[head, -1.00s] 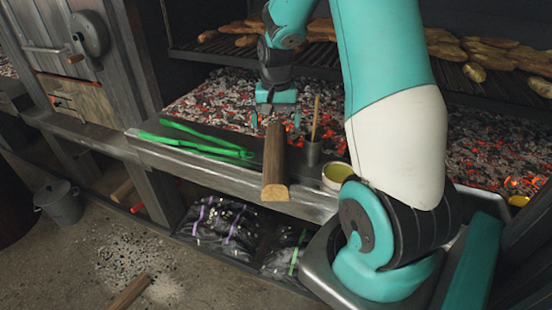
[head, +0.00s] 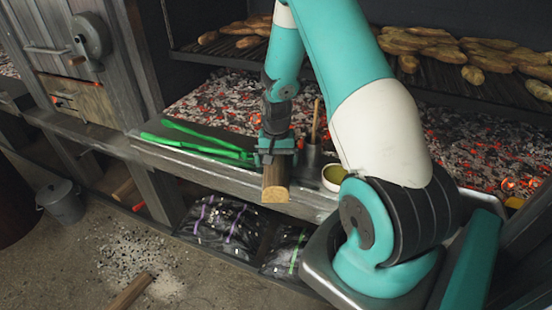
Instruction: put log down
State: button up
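The log (head: 275,182) is a split piece of wood with a pale cut end that faces me. It lies on the metal ledge (head: 215,180) in front of the ember bed, its near end reaching the ledge's front edge. My gripper (head: 275,158) is right over the log, its fingers on either side of it. My arm hides the log's far part. I cannot tell whether the fingers press on the log or only straddle it.
Green tongs (head: 195,145) lie on the ledge to the left. A dark cup (head: 311,157) with a stick and a small bowl (head: 334,175) stand close to the right. Embers (head: 215,100) glow behind. Bags (head: 220,222) lie below, and a bucket (head: 62,202) stands at left.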

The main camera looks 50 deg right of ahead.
jog(key=shift+f, duration=0.2)
dwell(0.3)
jog(key=c, duration=1.5)
jog(key=shift+c, duration=0.2)
jog(key=shift+r, duration=0.15)
notch_tip(320, 180, up, 20)
jog(key=b, duration=0.1)
jog(key=shift+r, duration=0.15)
